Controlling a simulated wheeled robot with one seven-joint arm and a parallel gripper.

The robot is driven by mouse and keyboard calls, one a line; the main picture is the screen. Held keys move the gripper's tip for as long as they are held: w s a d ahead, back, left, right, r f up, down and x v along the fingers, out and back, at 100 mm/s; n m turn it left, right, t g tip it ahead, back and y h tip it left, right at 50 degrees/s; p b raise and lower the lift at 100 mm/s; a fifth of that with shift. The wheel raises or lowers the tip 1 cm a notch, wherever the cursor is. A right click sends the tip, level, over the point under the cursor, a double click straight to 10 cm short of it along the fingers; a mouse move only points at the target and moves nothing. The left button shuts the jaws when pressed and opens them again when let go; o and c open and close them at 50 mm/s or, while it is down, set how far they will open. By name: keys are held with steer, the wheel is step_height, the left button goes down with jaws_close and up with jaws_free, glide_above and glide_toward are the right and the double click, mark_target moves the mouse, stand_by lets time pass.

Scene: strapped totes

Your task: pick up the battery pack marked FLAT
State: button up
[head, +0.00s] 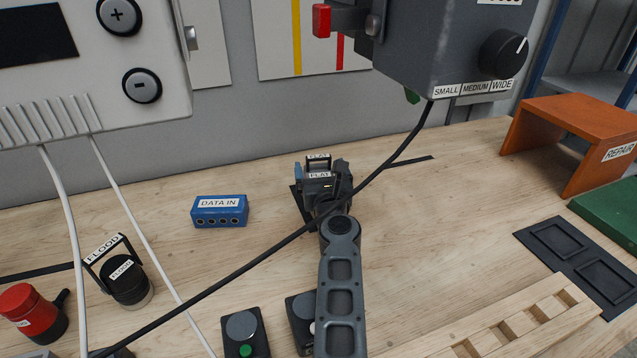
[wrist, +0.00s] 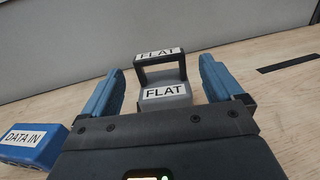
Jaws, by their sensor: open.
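The battery pack marked FLAT (wrist: 165,94) is a grey block with a dark upright handle that also bears a FLAT label. In the wrist view it stands between and beyond the two blue fingers of my gripper (wrist: 160,82), which is open with a gap on both sides of the pack. In the head view the FLAT pack (head: 319,176) is at the middle of the bench, and my arm and gripper hide its lower and right parts.
A blue DATA IN box (head: 219,211) stands left of my gripper. A black pack marked FLOOD (head: 127,281) is further left. A black cable (head: 260,258) crosses in front of my arm. A grey box with a knob (head: 440,45) overhangs at upper right.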

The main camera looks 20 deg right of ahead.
mark_target(318, 160)
steer(key=shift+w+d+b, duration=0.15)
steer(key=shift+w+b, duration=0.05)
steer(key=shift+w, duration=0.7)
steer(key=shift+w+d+b, duration=0.15)
steer(key=shift+w, duration=0.7)
jaws_close()
steer(key=shift+r, duration=0.15)
